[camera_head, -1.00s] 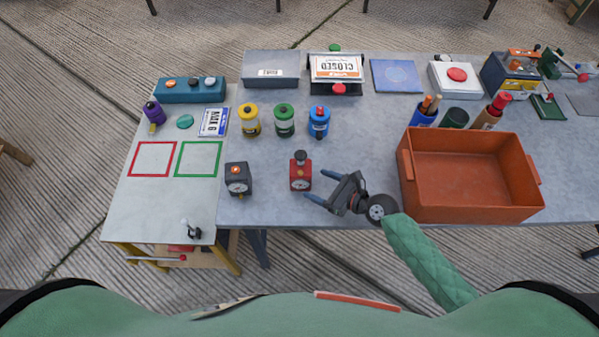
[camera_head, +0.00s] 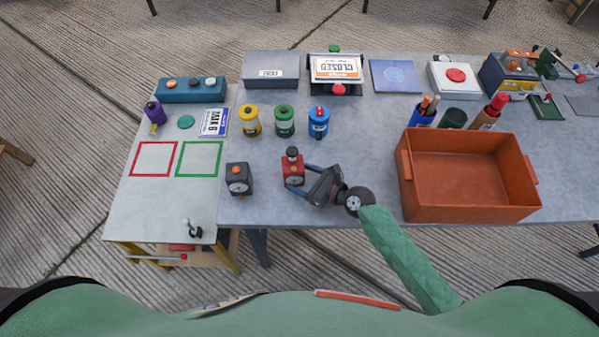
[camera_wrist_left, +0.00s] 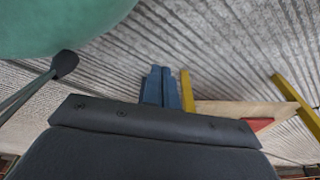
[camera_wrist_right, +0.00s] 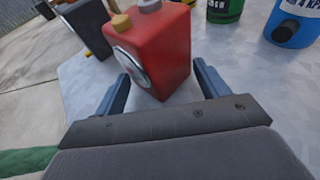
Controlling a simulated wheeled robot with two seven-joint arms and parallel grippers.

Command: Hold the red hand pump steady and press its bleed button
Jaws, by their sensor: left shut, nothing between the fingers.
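The red hand pump (camera_head: 293,172) stands upright on the grey table, with a dark knob on top and a round gauge on its front. In the right wrist view the red pump (camera_wrist_right: 160,50) shows its gauge, a yellow button (camera_wrist_right: 121,22) and a grey cap (camera_wrist_right: 148,5) on top. I cannot tell which is the bleed button. My right gripper (camera_head: 295,182) is open, its blue fingers on either side of the pump's lower body; a gap shows at the right finger (camera_wrist_right: 210,78). My left gripper (camera_wrist_left: 162,88) is shut and empty, pointing towards the floor and a table leg.
A dark gauge box (camera_head: 238,179) stands left of the pump. Yellow (camera_head: 249,121), green (camera_head: 284,120) and blue (camera_head: 319,121) canisters stand behind it. An orange crate (camera_head: 470,212) is to the right.

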